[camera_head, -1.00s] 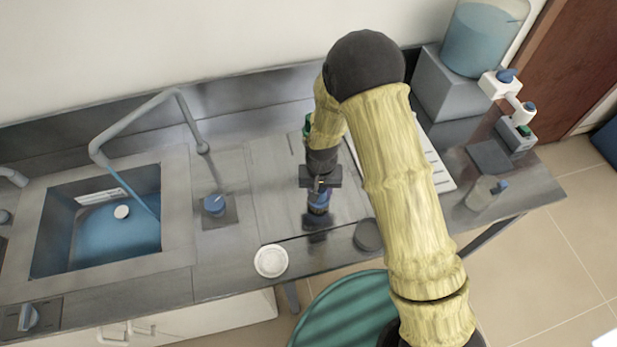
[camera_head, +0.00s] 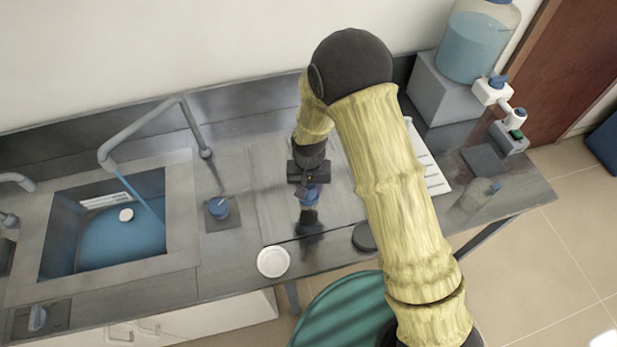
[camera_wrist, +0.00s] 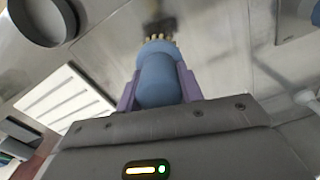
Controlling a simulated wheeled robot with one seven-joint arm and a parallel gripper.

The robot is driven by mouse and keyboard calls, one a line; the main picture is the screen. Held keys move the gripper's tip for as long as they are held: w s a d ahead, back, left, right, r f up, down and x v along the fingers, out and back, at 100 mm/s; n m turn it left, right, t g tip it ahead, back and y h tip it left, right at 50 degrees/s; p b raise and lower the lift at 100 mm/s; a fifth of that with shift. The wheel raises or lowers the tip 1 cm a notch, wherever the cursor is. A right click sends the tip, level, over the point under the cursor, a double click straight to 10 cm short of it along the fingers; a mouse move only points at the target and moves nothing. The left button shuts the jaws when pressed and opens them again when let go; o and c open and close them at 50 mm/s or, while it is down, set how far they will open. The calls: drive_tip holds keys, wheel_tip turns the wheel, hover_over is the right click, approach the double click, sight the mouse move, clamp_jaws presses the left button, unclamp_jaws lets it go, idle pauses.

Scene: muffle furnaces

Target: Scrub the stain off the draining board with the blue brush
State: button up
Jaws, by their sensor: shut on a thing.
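My gripper (camera_head: 309,180) is shut on the blue brush (camera_head: 309,196) and holds it bristles down over the draining board (camera_head: 268,188). In the wrist view the brush's blue body (camera_wrist: 160,80) sits between the purple fingers of my gripper (camera_wrist: 160,92), with pale bristles at its far end. The stain (camera_head: 311,222) is a dark smudge on the board, just in front of the brush in the head view. It also shows in the wrist view (camera_wrist: 160,22), just beyond the bristle tips. I cannot tell whether the bristles touch the board.
The sink (camera_head: 125,232) with bluish water and a running tap is at left. A blue-topped knob (camera_head: 218,208) stands beside it. A white dish (camera_head: 273,262) and a dark round thing (camera_head: 364,237) are near the front edge. A white ribbed tray (camera_head: 434,178) lies right.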

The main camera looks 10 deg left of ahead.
drive_tip(key=shift+s+r+p, duration=0.15)
drive_tip(key=shift+r+p, duration=0.25)
drive_tip(key=shift+r, duration=0.35)
drive_tip(key=shift+s+r+p, duration=0.15)
drive_tip(key=shift+r+p, duration=0.25)
drive_tip(key=shift+r, duration=0.35)
drive_tip(key=shift+w, duration=0.15)
